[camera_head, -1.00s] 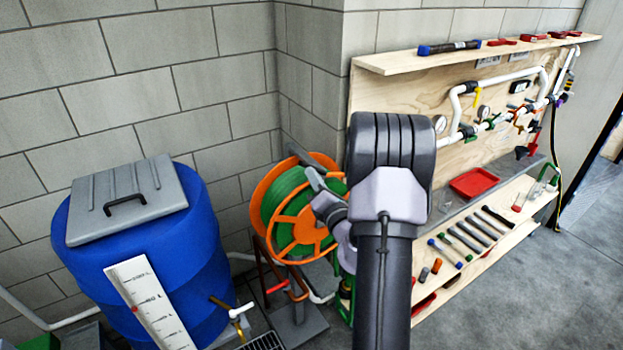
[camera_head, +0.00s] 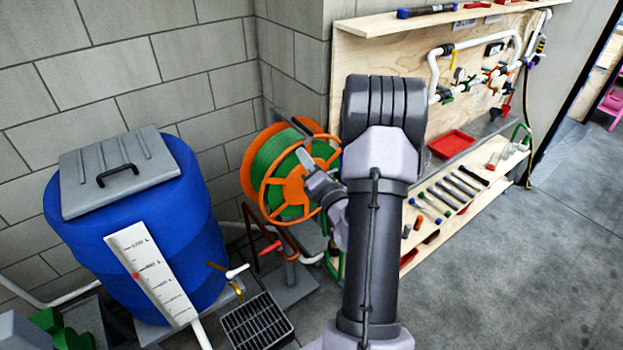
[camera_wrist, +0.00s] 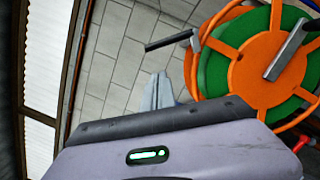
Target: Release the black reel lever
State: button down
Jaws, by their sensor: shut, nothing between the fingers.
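The hose reel (camera_head: 262,180) has orange rims and a green hose and stands beside the blue barrel; it fills the upper right of the wrist view (camera_wrist: 245,75). A black lever (camera_wrist: 168,41) sticks out at the reel's left side in the wrist view. A grey crank bar (camera_wrist: 287,52) crosses the reel's orange face. My gripper (camera_wrist: 158,92) is shut and empty, its tips below the black lever in the picture and apparently apart from it. In the head view my gripper (camera_head: 308,165) overlaps the reel's right part, hiding some of it.
The blue barrel (camera_head: 150,235) with a grey lid and white level scale stands left of the reel. A black grate (camera_head: 255,322) lies in front. The wooden tool bench (camera_head: 470,215) with a red tray (camera_head: 452,143) stands right. Open floor (camera_head: 530,290) lies front right.

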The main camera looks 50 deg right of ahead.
jog(key=s, duration=0.3)
jog(key=s+f+b, duration=0.1)
jog(key=s, duration=0.1)
jog(key=shift+s+a+f, duration=0.1)
jog(key=shift+s+a, duration=0.1)
jog(key=shift+a, duration=0.05)
jog(key=shift+a, duration=0.1)
